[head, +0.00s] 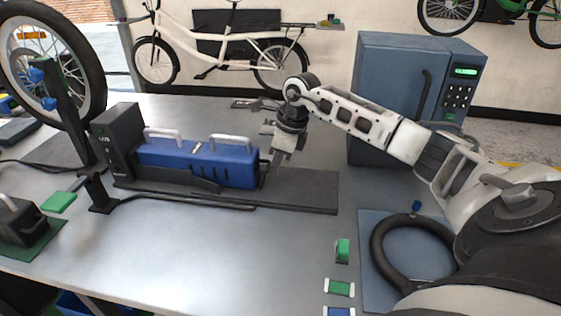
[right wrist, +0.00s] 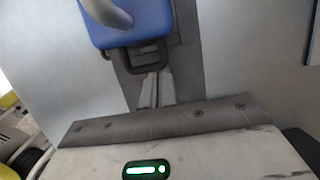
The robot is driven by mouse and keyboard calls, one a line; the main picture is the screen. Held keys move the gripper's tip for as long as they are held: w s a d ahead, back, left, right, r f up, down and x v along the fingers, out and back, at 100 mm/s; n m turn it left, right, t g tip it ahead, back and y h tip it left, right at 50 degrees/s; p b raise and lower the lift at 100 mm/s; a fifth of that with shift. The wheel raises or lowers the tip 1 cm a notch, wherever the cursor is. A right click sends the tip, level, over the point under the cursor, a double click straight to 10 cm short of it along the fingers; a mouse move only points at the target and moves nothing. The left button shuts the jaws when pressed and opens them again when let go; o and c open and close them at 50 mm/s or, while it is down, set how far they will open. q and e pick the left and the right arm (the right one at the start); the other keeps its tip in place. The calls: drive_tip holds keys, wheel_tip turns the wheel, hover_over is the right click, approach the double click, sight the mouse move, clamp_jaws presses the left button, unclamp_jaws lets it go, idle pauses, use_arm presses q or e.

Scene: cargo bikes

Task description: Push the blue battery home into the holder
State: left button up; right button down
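The blue battery (head: 210,163) lies lengthwise on the black holder (head: 115,137), its left end up against the upright end block; I cannot tell whether a small gap is left. It has two pale handles on top and a black end loop at right. My right gripper (head: 273,163) is at the battery's right end, pointing down. In the right wrist view the gripper fingers (right wrist: 157,90) are close together with nothing seen between them, their tips at the black end loop (right wrist: 146,57) of the battery (right wrist: 130,22). Contact is unclear. My left gripper is not in view.
The holder's flat base (head: 310,190) runs right past the battery. A blue-grey cabinet (head: 390,85) with a keypad stands behind my right arm. A black ring lock (head: 415,250) lies on a blue mat at right. A bike wheel (head: 45,60) stands at left. The front middle table is clear.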

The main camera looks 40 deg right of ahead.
drive_tip(key=shift+w+a+r, duration=0.15)
drive_tip(key=shift+w+a, duration=0.05)
drive_tip(key=shift+a, duration=0.15)
drive_tip(key=s+d, duration=0.3)
drive_tip(key=shift+s+d+b, duration=0.15)
drive_tip(key=shift+s+b, duration=0.1)
drive_tip(key=shift+b, duration=0.05)
drive_tip(key=v, duration=0.9)
drive_tip(key=shift+r+b, duration=0.3)
drive_tip(key=shift+r, duration=0.05)
drive_tip(key=shift+s+d, duration=0.1)
drive_tip(key=shift+s, duration=0.05)
